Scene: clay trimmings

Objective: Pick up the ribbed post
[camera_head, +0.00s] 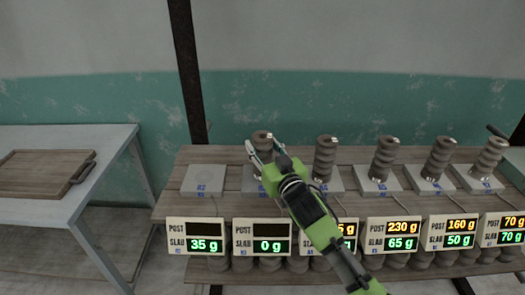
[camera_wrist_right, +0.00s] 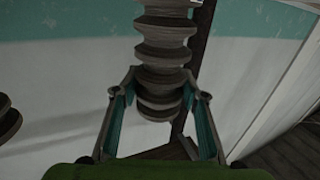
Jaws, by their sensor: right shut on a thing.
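A ribbed brown post (camera_head: 262,138) stands between the fingers of my right gripper (camera_head: 265,151) in the head view. In the right wrist view the post (camera_wrist_right: 164,50) rises between the two fingers (camera_wrist_right: 158,98), which are shut on it. Its lower end shows just between the fingers, with no plate visible under it. Below it, the second scale's display (camera_head: 259,237) has a blank post line and reads 0 g for slab. My left gripper is not in view.
Several more ribbed posts, such as one just to the right (camera_head: 325,158), stand on scales along the wooden bench. The leftmost scale plate (camera_head: 203,180) is bare. A wooden board (camera_head: 42,172) lies on the grey table at left. A dark upright pole (camera_head: 187,70) stands behind.

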